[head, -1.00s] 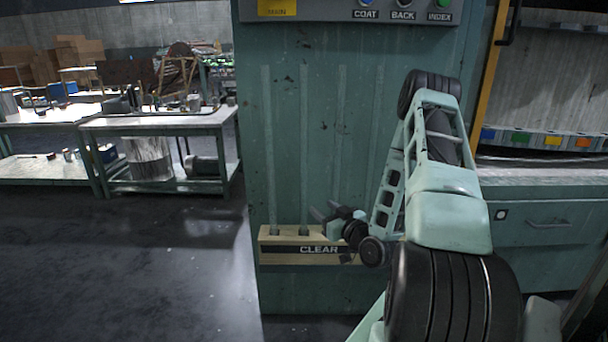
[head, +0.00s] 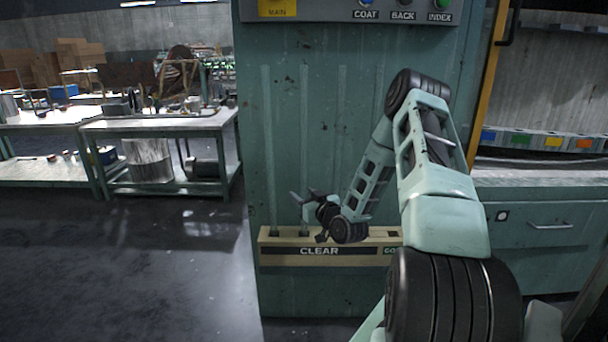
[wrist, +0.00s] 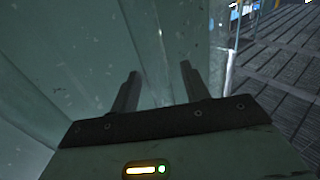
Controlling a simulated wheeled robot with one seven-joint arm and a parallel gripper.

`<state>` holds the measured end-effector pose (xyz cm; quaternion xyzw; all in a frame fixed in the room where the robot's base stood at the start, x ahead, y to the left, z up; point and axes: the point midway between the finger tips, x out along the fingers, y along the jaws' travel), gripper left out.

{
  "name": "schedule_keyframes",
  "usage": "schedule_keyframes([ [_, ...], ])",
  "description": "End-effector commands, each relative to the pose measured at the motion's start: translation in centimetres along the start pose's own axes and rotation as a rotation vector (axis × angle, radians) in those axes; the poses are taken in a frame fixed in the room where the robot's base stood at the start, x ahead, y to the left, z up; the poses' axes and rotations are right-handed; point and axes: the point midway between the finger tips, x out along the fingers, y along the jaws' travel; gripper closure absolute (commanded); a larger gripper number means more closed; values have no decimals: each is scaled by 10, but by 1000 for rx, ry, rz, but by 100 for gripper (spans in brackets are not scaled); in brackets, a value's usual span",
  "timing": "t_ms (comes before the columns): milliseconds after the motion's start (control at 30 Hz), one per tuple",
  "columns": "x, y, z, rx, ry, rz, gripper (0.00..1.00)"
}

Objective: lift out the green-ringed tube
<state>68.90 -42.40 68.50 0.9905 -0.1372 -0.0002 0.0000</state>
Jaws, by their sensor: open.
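Several clear glass tubes, such as one at the left (head: 268,150), stand upright in a pale rack (head: 345,250) against the green machine. They are faint against the panel, and I cannot make out a green ring on any of them. My gripper (head: 303,200) is just above the rack's left half, near the second tube from the left (head: 304,130). Its two fingers are apart, and they also show in the wrist view (wrist: 158,88). Nothing solid shows between them there; whether clear glass passes between them I cannot tell.
A control panel with buttons (head: 403,14) is above. Workbenches (head: 160,125) stand at the back left. The floor to the left (head: 150,260) is open.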

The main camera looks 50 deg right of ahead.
Motion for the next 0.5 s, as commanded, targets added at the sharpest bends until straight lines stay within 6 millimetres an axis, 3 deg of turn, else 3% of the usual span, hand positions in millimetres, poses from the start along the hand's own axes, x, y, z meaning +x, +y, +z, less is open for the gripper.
schedule_keyframes([
  [67,0,0,0,0,0,0,54],
  [233,0,0,0,0,0,0,98],
  [500,0,0,0,0,0,0,100],
])
